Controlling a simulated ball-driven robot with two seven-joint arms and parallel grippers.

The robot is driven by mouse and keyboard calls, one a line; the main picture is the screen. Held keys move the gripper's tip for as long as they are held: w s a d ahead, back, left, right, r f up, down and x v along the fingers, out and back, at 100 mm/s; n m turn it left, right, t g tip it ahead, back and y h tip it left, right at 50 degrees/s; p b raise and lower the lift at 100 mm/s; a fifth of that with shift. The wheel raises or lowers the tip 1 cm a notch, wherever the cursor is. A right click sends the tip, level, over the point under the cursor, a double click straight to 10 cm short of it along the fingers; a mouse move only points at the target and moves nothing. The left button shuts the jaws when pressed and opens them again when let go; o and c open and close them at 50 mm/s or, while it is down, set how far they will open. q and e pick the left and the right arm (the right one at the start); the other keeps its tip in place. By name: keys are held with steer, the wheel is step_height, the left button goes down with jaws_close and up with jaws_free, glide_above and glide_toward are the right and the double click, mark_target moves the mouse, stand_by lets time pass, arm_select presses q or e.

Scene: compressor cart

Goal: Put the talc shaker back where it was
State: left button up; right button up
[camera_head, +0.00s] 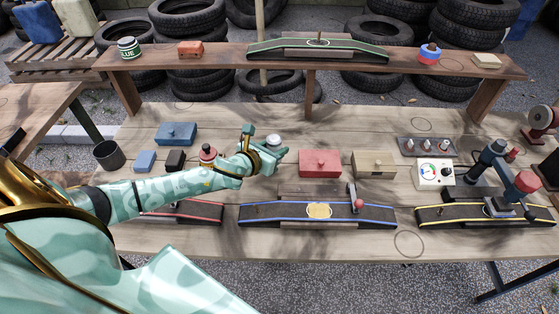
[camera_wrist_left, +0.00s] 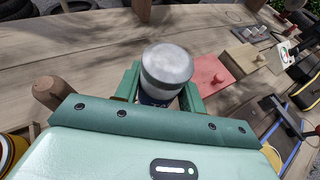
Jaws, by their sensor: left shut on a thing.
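The talc shaker (camera_wrist_left: 167,72), with a round grey metal cap and a dark blue body, stands between the fingers of my left gripper (camera_wrist_left: 160,88) in the left wrist view. The gripper is shut on it. In the head view the cap of the shaker (camera_head: 274,142) shows just past my left gripper (camera_head: 262,152), over the middle-left of the workbench. The shaker looks about upright; its base is hidden, so I cannot tell whether it touches the bench. My right gripper is not in view.
A red box (camera_head: 320,163) and a tan box (camera_head: 373,164) stand right of the shaker. A blue-edged strip (camera_head: 280,214) lies in front. The raised shelf (camera_head: 225,57) runs behind. Thin ring outlines mark the bench, one at front right (camera_head: 409,231). Bare wood lies behind the gripper.

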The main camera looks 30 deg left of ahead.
arm_select(q)
steer(key=shift+w+a+f+b, duration=0.15)
steer(key=shift+w+f+b, duration=0.25)
steer(key=shift+w+f, duration=0.5)
step_height(320, 180, down, 4)
steer(key=shift+r+b, duration=0.1)
steer(key=shift+b, duration=0.95)
steer(key=shift+r, duration=0.2)
steer(key=shift+f, duration=0.2)
steer(key=o, duration=1)
steer(key=shift+o, duration=0.2)
